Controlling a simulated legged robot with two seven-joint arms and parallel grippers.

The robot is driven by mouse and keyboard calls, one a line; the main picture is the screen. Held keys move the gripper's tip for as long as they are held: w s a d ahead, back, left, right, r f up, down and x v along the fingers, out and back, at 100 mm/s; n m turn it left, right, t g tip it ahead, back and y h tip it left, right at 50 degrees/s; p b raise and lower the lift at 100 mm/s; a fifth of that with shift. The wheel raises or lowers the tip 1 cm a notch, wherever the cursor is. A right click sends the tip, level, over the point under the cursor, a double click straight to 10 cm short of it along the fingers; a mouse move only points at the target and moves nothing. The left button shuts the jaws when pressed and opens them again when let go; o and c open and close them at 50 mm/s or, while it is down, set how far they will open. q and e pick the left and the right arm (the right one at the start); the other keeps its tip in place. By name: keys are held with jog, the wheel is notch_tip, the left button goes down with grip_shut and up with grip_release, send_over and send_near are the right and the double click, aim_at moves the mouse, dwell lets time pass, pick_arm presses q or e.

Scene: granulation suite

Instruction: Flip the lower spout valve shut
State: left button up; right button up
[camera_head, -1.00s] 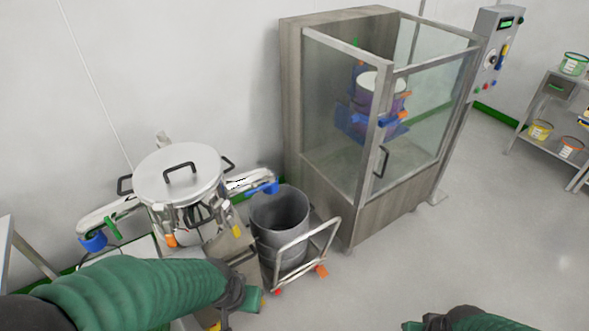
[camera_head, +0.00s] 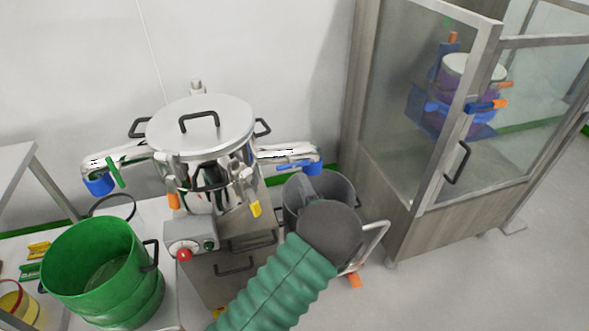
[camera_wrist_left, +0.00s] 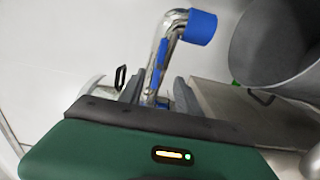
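The steel vessel (camera_head: 205,125) has two spouts. The right spout (camera_head: 270,151) ends in a blue cap and carries a blue valve lever (camera_head: 298,165) along its pipe. The left spout (camera_head: 125,155) has a green lever (camera_head: 116,172) and a blue end. I cannot tell for certain which counts as lower. My left gripper (camera_head: 302,186) is below the right spout's end. In the left wrist view, its fingers (camera_wrist_left: 158,92) are apart, with the spout pipe and blue lever (camera_wrist_left: 162,52) showing between them. Contact is not clear. My right gripper is out of view.
A grey bin (camera_head: 345,188) on a trolley (camera_head: 375,240) stands behind my left wrist. A glass-fronted cabinet (camera_head: 430,195) is at the right. A green tub (camera_head: 95,250) and a control box with a red button (camera_head: 184,255) are at the lower left.

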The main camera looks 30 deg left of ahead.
aim_at(293, 167)
pick_arm(q)
jog(key=b+x, duration=0.1)
jog(key=x, duration=0.8)
jog(key=shift+w+a, duration=0.15)
jog(key=shift+a, duration=0.1)
jog(key=shift+w+a, duration=0.25)
grip_shut()
